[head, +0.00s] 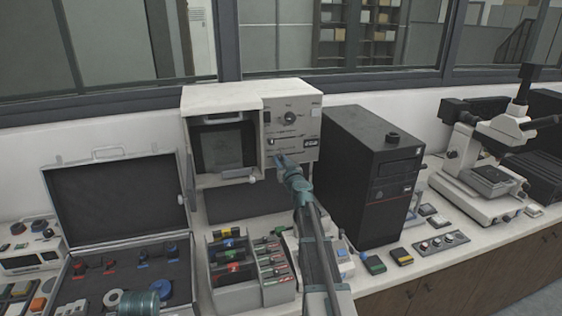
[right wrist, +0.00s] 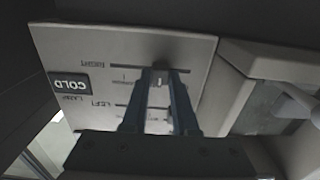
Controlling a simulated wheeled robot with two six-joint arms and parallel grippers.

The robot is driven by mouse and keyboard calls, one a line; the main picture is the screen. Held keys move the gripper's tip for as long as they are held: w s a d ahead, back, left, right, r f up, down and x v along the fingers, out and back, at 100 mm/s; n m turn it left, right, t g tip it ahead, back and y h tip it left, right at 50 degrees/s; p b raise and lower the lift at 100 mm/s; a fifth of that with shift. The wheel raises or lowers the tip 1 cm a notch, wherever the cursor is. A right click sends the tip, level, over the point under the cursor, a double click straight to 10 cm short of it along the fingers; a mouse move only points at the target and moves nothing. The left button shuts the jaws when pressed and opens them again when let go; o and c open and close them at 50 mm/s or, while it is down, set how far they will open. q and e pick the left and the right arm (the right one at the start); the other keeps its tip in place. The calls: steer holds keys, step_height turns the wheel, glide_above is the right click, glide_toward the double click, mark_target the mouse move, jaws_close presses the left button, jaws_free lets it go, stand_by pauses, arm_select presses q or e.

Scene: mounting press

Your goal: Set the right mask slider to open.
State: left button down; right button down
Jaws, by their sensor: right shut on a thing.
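The right mask slider (right wrist: 160,78) is a small light knob on the slot labelled RIGHT (right wrist: 125,67), in the upside-down right wrist view. My right gripper (right wrist: 160,74) is shut on it, one finger on each side. Slot shows on both sides of the fingers, so the knob stands between the slot's ends. In the head view, my right gripper (head: 281,159) reaches the lower left of the pale machine's control panel (head: 305,112) and hides the slider there.
The panel also has a dial (head: 290,117), a LEFT label (right wrist: 91,103) and a COLD display (right wrist: 70,84). A dark computer tower (head: 345,150) stands close on the right. An open case (head: 110,200) and a parts tray (head: 238,297) lie in front and left.

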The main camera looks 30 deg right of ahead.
mark_target(270, 156)
steer(key=shift+a, duration=0.1)
steer(key=shift+w+a, duration=0.2)
steer(key=shift+a, duration=0.6)
steer(key=shift+w+a, duration=0.2)
steer(key=shift+a, duration=0.55)
steer(key=c, duration=0.7)
jaws_free()
